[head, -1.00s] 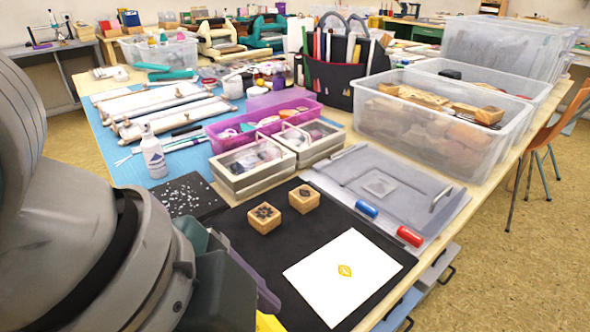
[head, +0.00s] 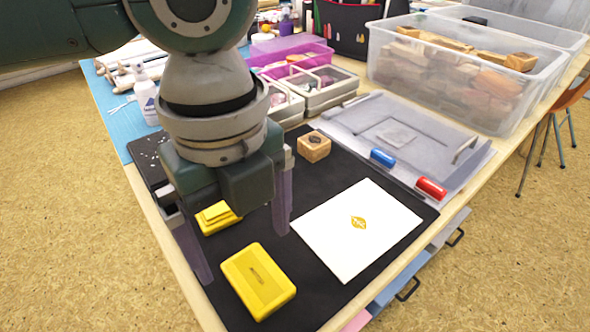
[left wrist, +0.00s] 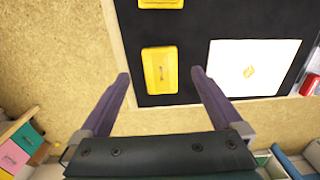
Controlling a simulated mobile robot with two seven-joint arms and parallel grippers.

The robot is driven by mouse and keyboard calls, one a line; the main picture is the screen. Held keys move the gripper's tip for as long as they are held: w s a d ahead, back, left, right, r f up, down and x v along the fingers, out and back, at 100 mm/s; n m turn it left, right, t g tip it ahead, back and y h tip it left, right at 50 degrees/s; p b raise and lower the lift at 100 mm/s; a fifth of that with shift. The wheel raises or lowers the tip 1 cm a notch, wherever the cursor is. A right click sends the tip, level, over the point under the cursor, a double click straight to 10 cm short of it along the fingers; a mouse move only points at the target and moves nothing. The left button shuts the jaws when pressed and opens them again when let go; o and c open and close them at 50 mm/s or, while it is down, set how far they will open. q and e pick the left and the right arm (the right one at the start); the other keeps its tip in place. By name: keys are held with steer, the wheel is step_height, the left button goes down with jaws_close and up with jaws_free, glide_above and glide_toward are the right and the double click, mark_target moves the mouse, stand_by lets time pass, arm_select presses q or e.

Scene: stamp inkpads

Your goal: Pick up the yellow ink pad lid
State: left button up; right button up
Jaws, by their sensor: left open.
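Two yellow ink pad pieces lie on the black mat (head: 330,190). The nearer one, a rounded yellow block (head: 258,284) with a small mark on its top, lies near the front edge. A smaller, stepped yellow piece (head: 217,218) lies farther back, partly behind my gripper. I cannot tell for sure which is the lid. My left gripper (head: 243,256) is open and empty, pointing down above the mat. In the left wrist view the nearer yellow block (left wrist: 160,71) appears between the open fingertips (left wrist: 160,74), apart from them. My right gripper is out of view.
White paper (head: 358,229) with a yellow stamp print lies right of the yellow block. A wooden stamp (head: 313,147) stands behind. Blue (head: 383,157) and red (head: 431,188) cylinders lie by the grey tray (head: 400,120). A clear bin (head: 460,75) stands at the back right.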

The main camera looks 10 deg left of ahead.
mark_target(250, 269)
arm_select(q)
step_height(250, 269, down, 4)
steer(key=shift+s+d+b, duration=0.1)
steer(key=shift+b, duration=0.4)
steer(key=c, duration=1.4)
steer(key=shift+r, duration=0.15)
